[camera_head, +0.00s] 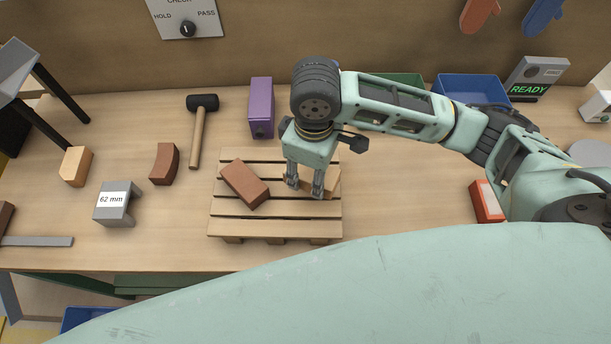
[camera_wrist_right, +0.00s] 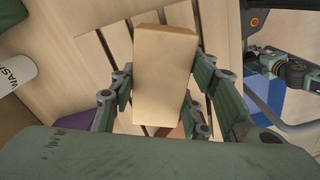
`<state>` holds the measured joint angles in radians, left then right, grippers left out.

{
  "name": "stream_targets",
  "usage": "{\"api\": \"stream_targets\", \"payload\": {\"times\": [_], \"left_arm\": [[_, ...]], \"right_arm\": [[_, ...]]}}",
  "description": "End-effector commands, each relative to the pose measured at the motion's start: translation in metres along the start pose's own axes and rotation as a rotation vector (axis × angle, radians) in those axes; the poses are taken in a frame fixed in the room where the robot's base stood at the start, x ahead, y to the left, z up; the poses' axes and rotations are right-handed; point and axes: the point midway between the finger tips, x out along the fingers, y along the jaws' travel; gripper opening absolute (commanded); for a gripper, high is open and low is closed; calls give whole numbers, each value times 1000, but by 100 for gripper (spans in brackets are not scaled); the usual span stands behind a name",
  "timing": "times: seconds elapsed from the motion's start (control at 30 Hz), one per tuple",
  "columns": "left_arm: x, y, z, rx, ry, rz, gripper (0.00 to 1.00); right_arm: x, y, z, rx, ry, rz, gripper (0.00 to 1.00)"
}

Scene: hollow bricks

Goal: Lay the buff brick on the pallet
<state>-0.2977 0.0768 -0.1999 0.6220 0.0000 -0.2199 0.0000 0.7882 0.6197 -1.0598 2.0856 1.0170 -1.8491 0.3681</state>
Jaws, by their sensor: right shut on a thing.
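The buff brick (camera_head: 331,182) is at the right half of the wooden pallet (camera_head: 275,228), partly hidden by my right gripper (camera_head: 305,188). My right gripper points down and is shut on this brick. In the right wrist view the buff brick (camera_wrist_right: 164,75) sits between the fingers of the gripper (camera_wrist_right: 154,108), with pallet slats (camera_wrist_right: 92,65) behind it. I cannot tell whether the brick touches the slats or is just above them. My left gripper is not in view.
A red-brown brick (camera_head: 244,184) lies slanted on the pallet's left half. A purple block (camera_head: 261,107) stands behind the pallet.

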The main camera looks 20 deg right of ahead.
Motion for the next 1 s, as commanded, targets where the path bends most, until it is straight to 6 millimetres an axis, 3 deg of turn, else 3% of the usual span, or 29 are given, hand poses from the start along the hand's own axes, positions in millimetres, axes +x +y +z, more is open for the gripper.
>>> {"api": "stream_targets", "payload": {"times": [0.13,0.5,0.87,0.9,1.0], "left_arm": [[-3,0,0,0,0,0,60],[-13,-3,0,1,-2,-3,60],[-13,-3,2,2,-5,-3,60],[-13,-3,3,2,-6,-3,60],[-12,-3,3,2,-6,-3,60]], "right_arm": [[6,1,-13,1,1,1,0],[46,1,-13,1,1,2,0],[50,1,-13,1,1,2,0],[51,1,-13,1,0,1,44],[51,1,-13,1,0,1,53]]}}
